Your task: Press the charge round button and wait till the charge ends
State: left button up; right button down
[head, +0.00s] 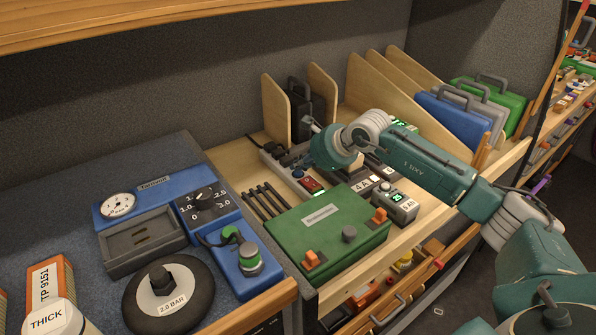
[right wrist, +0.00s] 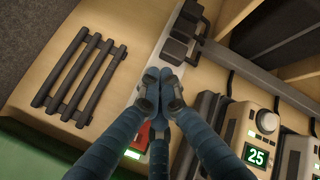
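In the right wrist view a charger (right wrist: 255,135) has a green display reading 25 and a pale round button (right wrist: 267,121). Its cord runs up toward a power strip. In the head view a small charger (head: 404,210) labelled 5 Ah shows a lit green display. My right gripper (right wrist: 161,85) has its fingers together with nothing seen between them. It is over the white power strip (right wrist: 184,55), left of the charger's button and apart from it. In the head view the right hand (head: 332,148) hides part of the chargers. My left gripper is not in view.
The power strip has a red switch (head: 312,185) with a green light beside it. A green case (head: 328,228) and dark slats (head: 265,200) lie nearby. Wooden dividers (head: 275,110) stand behind. A blue tyre inflator (head: 165,198) is at left.

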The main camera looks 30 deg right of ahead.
aim_at(299, 173)
jog(key=shift+r, duration=0.65)
jog(key=shift+r+p, duration=1.45)
jog(key=shift+r, duration=1.05)
